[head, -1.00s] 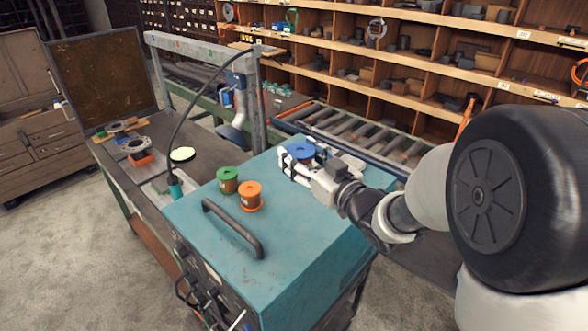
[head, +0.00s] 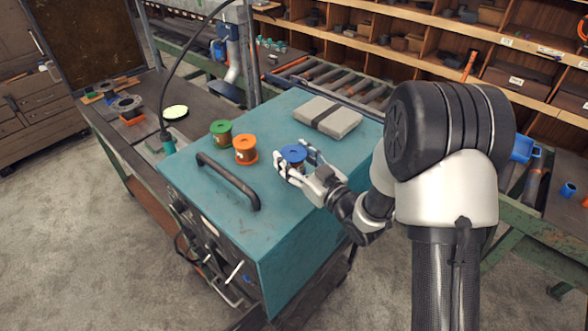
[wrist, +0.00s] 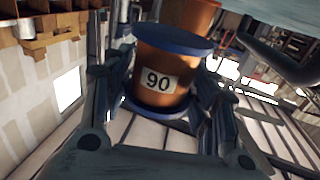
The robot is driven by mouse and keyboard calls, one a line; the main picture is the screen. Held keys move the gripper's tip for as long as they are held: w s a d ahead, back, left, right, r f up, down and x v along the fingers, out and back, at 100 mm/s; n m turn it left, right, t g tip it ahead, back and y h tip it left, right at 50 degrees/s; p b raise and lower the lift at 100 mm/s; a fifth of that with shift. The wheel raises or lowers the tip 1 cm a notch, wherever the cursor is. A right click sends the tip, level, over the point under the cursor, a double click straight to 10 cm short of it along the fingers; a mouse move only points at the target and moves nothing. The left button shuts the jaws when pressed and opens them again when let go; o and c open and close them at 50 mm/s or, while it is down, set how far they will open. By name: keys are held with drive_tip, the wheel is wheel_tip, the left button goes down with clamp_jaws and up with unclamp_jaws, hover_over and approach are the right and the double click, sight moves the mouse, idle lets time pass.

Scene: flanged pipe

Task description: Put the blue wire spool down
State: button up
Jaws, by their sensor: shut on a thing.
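The blue wire spool (head: 293,153) has blue flanges and copper-coloured wire. In the wrist view it shows close up (wrist: 158,78) with a label reading 90. My gripper (head: 295,160) is shut on it, one finger on each side, over the right part of the teal cabinet top (head: 225,190). The spool looks upright. Its lower part is hidden by the fingers in the head view, so I cannot tell whether it touches the top. The wrist view also shows my gripper (wrist: 160,100) around the spool.
An orange spool (head: 245,150) and a green spool (head: 221,132) stand to the left. A dark handle (head: 228,180) rises at the front left. A grey strapped block (head: 328,117) lies behind. The cabinet top is clear in front of my gripper.

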drive_tip(key=shift+f, duration=1.65)
drive_tip(key=shift+b, duration=0.3)
drive_tip(key=shift+f, duration=0.2)
drive_tip(key=o, duration=1.7)
drive_tip(key=shift+c, duration=0.2)
